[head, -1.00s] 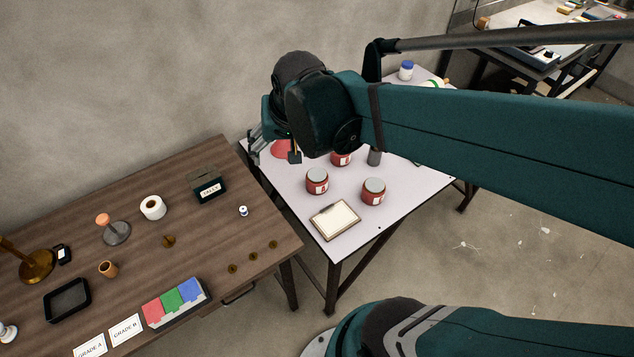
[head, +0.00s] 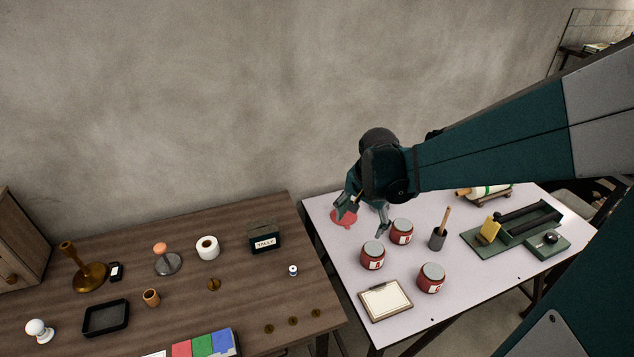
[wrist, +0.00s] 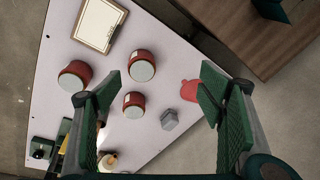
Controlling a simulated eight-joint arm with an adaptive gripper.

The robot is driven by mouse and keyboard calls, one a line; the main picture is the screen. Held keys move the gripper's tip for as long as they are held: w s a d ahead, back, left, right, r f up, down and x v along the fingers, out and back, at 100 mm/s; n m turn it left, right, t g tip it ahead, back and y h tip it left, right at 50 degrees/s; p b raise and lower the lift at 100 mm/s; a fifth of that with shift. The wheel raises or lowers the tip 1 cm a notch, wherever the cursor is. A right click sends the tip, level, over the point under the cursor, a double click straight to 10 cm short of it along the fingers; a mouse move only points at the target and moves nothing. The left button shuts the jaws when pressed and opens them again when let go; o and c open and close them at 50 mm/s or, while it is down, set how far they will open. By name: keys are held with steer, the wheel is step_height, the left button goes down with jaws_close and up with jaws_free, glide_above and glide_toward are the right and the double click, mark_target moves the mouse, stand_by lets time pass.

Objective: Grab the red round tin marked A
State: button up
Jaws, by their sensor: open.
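Three red round tins with grey lids and pale labels stand on the white table (head: 325,212): a left one (head: 373,256), a back one (head: 401,232) and a front right one (head: 431,278). The label letters are too small to read surely, so I cannot tell which is A. The tins also show in the wrist view: left (wrist: 142,65), back (wrist: 134,104) and front right (wrist: 75,75). My gripper (head: 363,222) is open and empty, above the table's back left, beyond the left tin. Nothing is between its fingers in contact.
A red flat-looking item (head: 343,219) lies below my gripper. A clipboard (head: 385,299) lies in front of the tins. A dark cup with a brush (head: 437,239) and a green device (head: 515,232) stand to the right. A brown table (head: 190,290) adjoins at left.

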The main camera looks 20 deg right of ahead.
mark_target(375, 247)
steer(key=w+d+f+m, duration=0.1)
steer(key=d+f, duration=0.1)
steer(key=f, duration=0.2)
steer(key=d+f+m+g+b, duration=0.1)
steer(key=d+f+m, duration=0.1)
steer(key=d+f, duration=0.1)
steer(key=w+d+f+m+g, duration=0.1)
steer(key=d+f, duration=0.2)
steer(key=f, duration=0.3)
steer(key=shift+w+m+y+b, duration=0.3)
steer(key=shift+m+b, duration=0.1)
steer(key=shift+d+f, duration=0.3)
steer(key=shift+f, duration=0.3)
steer(key=shift+f+b, duration=0.35)
steer(key=shift+f, duration=0.95)
steer(key=shift+w+d+f+b, duration=0.1)
steer(key=shift+f+b, duration=0.3)
steer(key=shift+f, duration=0.9)
steer(key=shift+w+f+b, duration=0.1)
steer(key=shift+f+b, duration=0.3)
steer(key=shift+f, duration=0.9)
steer(key=shift+c, duration=0.7)
